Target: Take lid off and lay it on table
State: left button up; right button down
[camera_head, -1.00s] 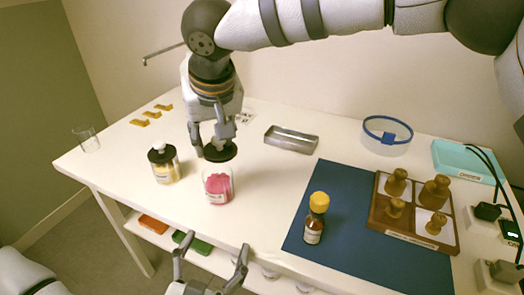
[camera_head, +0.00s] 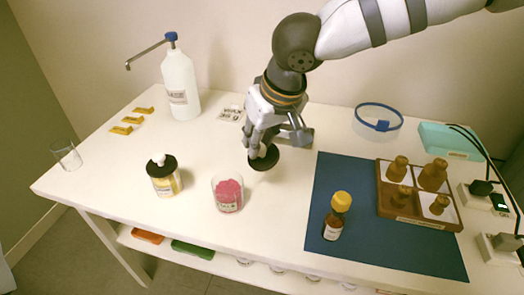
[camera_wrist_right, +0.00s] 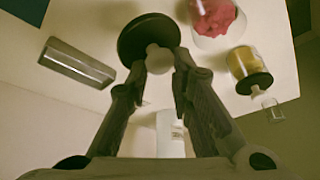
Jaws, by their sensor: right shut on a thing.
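The black lid (camera_head: 264,158) with its pale round knob (camera_wrist_right: 160,58) is in my right gripper (camera_head: 262,146), whose fingers are shut on the knob. The lid is to the right of and behind the open glass jar of pink contents (camera_head: 228,195), low over or on the white table; I cannot tell which. The jar also shows at the top of the wrist view (camera_wrist_right: 213,18). A second jar with yellow contents (camera_head: 166,186) stands to the left with its black lid on. My left gripper is out of view.
A metal tray (camera_wrist_right: 76,62) lies near the held lid. A white spout bottle (camera_head: 180,85) stands behind. A blue mat (camera_head: 380,245) bears a yellow-capped bottle (camera_head: 336,215) and a wooden rack (camera_head: 419,222). A glass beaker (camera_head: 66,155) stands far left.

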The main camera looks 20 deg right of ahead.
jog(key=w+f, duration=0.2)
jog(key=w, duration=0.1)
jog(key=w+f+b, duration=0.1)
jog(key=w+f, duration=0.1)
jog(key=f, duration=0.1)
jog(key=w+d+f, duration=0.1)
jog(key=w+f, duration=0.1)
jog(key=w, duration=0.1)
jog(key=shift+w+f+b, duration=0.3)
jog(key=shift+f+b, duration=0.1)
jog(key=x, duration=0.3)
jog(key=shift+s+d+f, duration=0.15)
jog(key=shift+s+f, duration=0.05)
jog(key=shift+f, duration=0.15)
jog(key=shift+s+f, duration=0.1)
jog(key=shift+f, duration=0.2)
jog(key=c, duration=1)
grip_release()
jog(key=shift+f, duration=0.1)
jog(key=shift+c, duration=0.2)
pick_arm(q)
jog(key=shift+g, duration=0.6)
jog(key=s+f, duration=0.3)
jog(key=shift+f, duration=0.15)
pick_arm(e)
jog(key=shift+r, duration=0.25)
